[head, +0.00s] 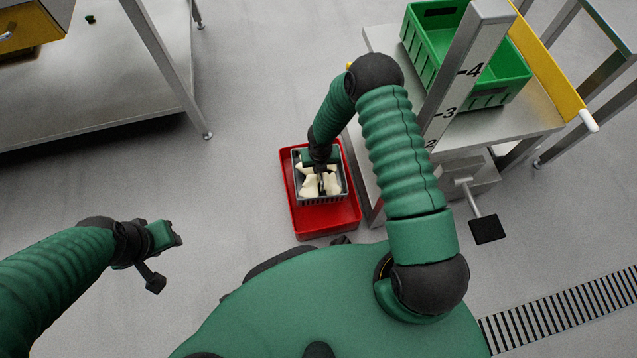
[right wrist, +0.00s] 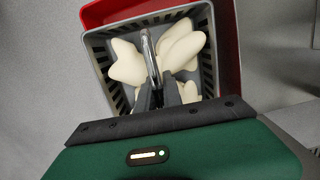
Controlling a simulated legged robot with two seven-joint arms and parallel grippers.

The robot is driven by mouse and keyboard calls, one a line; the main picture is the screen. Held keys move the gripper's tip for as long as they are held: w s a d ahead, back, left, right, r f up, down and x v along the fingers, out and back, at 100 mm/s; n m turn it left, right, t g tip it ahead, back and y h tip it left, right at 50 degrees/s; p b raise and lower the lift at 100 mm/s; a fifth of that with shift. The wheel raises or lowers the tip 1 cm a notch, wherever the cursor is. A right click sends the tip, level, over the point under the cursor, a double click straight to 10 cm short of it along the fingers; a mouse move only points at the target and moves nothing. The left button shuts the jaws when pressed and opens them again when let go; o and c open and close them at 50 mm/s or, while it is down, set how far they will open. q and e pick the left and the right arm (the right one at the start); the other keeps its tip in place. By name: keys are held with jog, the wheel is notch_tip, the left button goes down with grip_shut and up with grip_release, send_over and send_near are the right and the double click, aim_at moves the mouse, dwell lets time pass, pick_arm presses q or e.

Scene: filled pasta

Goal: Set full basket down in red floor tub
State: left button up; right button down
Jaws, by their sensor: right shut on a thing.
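The red floor tub (head: 325,219) stands on the floor near the image centre; its red wall also shows in the right wrist view (right wrist: 228,45). The grey slotted basket (head: 328,201) holds several pale pasta pieces (right wrist: 126,63) and lies within the tub's outline, toward its far end. I cannot tell whether it rests on the tub bottom or hangs above it. My right gripper (head: 322,172) points down over the basket, and its fingers (right wrist: 158,92) are shut on the basket's metal handle (right wrist: 150,55). My left gripper (head: 172,237) is away at the left; its fingers are unclear.
A steel cart (head: 470,130) stands close to the right of the tub, carrying a green crate (head: 487,101) and a numbered post (head: 462,70). A black pedal (head: 487,229) juts out below. A steel table (head: 90,85) stands at upper left. The floor left of the tub is clear.

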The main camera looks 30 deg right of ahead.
jog(key=shift+n, duration=0.5)
jog(key=f+b, duration=0.3)
jog(key=f, duration=0.2)
jog(key=f+b, duration=0.4)
jog(key=f, duration=0.2)
jog(key=shift+a, duration=0.2)
jog(key=shift+r, duration=0.2)
jog(key=shift+f, duration=0.1)
jog(key=c, duration=1.5)
grip_release()
